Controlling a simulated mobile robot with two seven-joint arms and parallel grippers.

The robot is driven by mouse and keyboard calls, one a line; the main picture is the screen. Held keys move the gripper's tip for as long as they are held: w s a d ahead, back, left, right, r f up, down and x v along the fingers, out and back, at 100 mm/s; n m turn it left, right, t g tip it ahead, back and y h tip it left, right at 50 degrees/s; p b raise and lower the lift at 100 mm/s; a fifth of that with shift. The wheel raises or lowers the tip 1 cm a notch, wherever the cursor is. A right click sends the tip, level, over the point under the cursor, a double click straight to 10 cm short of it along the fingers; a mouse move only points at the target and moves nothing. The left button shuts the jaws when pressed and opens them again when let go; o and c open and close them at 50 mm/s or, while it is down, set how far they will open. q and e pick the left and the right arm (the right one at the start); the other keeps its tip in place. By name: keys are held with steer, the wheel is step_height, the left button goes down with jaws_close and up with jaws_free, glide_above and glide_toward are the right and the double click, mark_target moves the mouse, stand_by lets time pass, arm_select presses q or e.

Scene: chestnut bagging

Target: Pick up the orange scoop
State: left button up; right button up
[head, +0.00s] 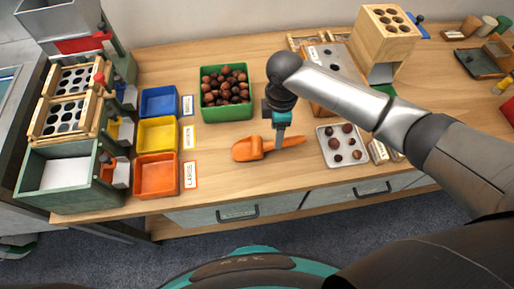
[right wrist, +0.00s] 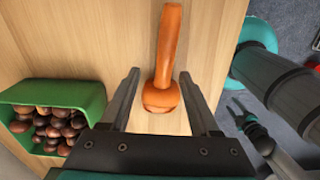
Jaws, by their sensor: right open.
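The orange scoop (head: 248,149) lies on the wooden table, its bowl to the left and its handle to the right in the head view. My right gripper (head: 279,145) points down over the scoop's handle side. In the right wrist view my right gripper (right wrist: 160,75) is open. The scoop (right wrist: 166,50) shows between its fingers, with the bowl nearer the gripper's base and the handle pointing away. Whether the fingers touch it is hard to tell. My left gripper (right wrist: 240,110) shows small at the right of the wrist view, its fingers apart and empty.
A green bin (head: 203,113) of chestnuts stands behind the scoop. Blue (head: 143,104), yellow (head: 141,136) and orange (head: 139,179) trays stand left. A metal tray (head: 322,146) with several chestnuts lies right. The table's front edge is close to the scoop.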

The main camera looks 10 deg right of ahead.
mark_target(268, 145)
steer(key=f, duration=0.1)
steer(key=f+b, duration=0.1)
steer(key=f, duration=0.3)
steer(key=shift+s+b, duration=0.35)
steer(key=shift+b, duration=0.05)
jaws_close()
